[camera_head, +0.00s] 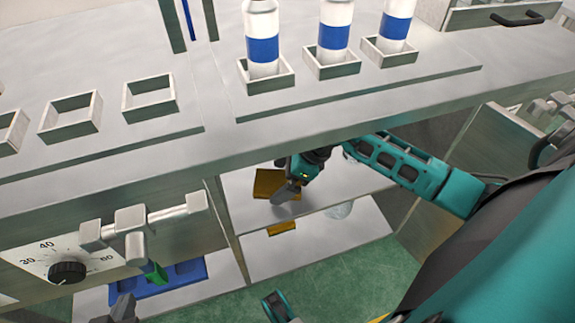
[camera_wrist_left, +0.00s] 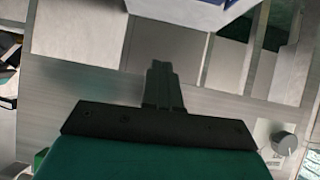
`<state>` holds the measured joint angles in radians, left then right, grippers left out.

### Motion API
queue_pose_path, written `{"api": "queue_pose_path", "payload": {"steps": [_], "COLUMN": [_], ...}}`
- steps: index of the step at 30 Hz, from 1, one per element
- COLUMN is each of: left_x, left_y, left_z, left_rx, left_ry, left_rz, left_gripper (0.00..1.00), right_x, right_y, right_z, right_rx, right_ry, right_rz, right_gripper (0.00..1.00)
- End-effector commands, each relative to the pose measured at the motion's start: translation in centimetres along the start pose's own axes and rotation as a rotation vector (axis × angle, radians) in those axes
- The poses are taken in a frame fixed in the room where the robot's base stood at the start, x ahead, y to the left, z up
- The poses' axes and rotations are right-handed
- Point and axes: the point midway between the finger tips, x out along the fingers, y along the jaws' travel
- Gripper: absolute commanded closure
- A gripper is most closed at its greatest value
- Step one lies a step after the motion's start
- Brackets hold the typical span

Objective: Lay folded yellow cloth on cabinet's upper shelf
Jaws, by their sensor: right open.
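The folded yellow cloth (camera_head: 266,182) lies on the cabinet's upper shelf (camera_head: 345,188), under the bench top, in the head view. My right gripper (camera_head: 288,191) reaches into the cabinet from the right. It is open, right beside the cloth and partly in front of its right edge. I cannot tell whether they touch. My left gripper (camera_wrist_left: 163,72) shows in the left wrist view with its fingers together and nothing visible between them.
A smaller yellow piece (camera_head: 282,229) shows below the upper shelf's front edge. The bench top (camera_head: 330,118) overhangs the shelves. A dial knob (camera_head: 67,272) and blue tray (camera_head: 185,274) are at left.

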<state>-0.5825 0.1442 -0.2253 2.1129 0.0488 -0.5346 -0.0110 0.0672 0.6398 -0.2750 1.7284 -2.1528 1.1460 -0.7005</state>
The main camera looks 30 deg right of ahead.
Motion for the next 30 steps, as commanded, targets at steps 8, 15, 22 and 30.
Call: {"api": "queue_pose_path", "payload": {"steps": [8,15,22,30], "left_x": [-0.4,-0.6,-0.7,-0.8], "left_y": [0.0,-0.2,-0.4,-0.5], "left_z": [-0.9,-1.0,-0.8,-0.6], "left_rx": [0.000,0.001,0.001,0.004], "left_ry": [0.010,0.012,0.005,0.002], "left_rz": [-0.001,-0.008,-0.013,-0.014], "left_gripper": [1.00,1.00,1.00,1.00], "right_x": [-1.4,-4.1,-6.5,-7.8], "right_y": [-0.1,0.0,0.1,0.0], "right_z": [0.2,-4.1,-7.9,-9.8], "right_rx": [-0.002,0.003,0.001,0.000], "right_ry": [0.003,0.008,0.006,0.001], "right_rz": [-0.002,0.000,0.001,0.000], "right_gripper": [0.00,0.00,0.00,0.00]}}
